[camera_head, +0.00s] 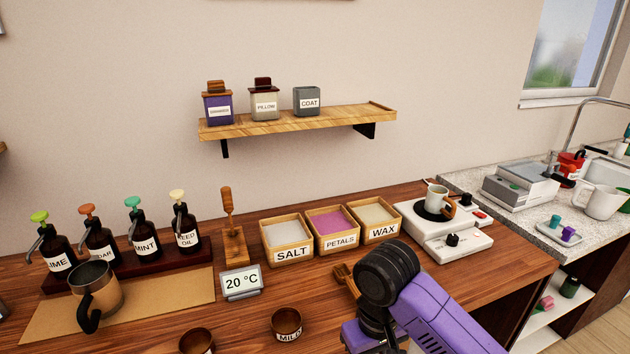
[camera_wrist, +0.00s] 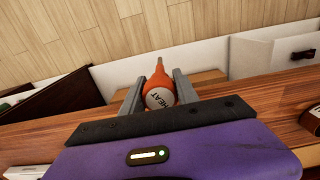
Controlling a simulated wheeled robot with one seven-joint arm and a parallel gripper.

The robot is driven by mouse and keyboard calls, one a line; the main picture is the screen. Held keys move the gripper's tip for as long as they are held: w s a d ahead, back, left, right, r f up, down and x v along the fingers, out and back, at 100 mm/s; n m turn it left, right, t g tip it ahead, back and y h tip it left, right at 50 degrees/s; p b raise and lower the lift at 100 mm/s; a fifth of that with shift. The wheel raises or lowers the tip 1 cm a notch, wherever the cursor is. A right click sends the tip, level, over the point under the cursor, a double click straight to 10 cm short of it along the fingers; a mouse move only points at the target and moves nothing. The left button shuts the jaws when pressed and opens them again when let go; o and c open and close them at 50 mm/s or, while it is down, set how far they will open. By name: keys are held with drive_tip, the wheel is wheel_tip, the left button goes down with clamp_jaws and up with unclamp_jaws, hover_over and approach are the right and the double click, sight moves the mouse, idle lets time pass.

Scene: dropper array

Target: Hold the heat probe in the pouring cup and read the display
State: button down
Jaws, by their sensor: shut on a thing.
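The orange heat probe (camera_wrist: 161,95), labelled HEAT, is between the fingers of my gripper (camera_wrist: 158,76) in the wrist view. My gripper is shut on it, with its thin tip pointing away from the palm. The display (camera_head: 241,282) stands on the wooden table and reads 20 °C. A light cup with a brown handle (camera_head: 436,196) sits on the dark plate of a white heater (camera_head: 444,228). A grey metal cup with a black handle (camera_head: 97,288) stands on a tan mat at left. I cannot tell which is the pouring cup. The probe is in neither visible cup.
Boxes of salt (camera_head: 288,240), petals (camera_head: 334,231) and wax (camera_head: 377,220) stand behind my arm. Several pump bottles (camera_head: 145,232) stand at left. Two small brown bowls (camera_head: 286,324) are at the front. A wall shelf (camera_head: 300,122) holds jars.

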drive_tip(key=d+f+m, duration=0.4)
drive_tip(key=d+f, duration=0.6)
drive_tip(key=shift+w, duration=0.4)
drive_tip(key=shift+a+f, duration=0.1)
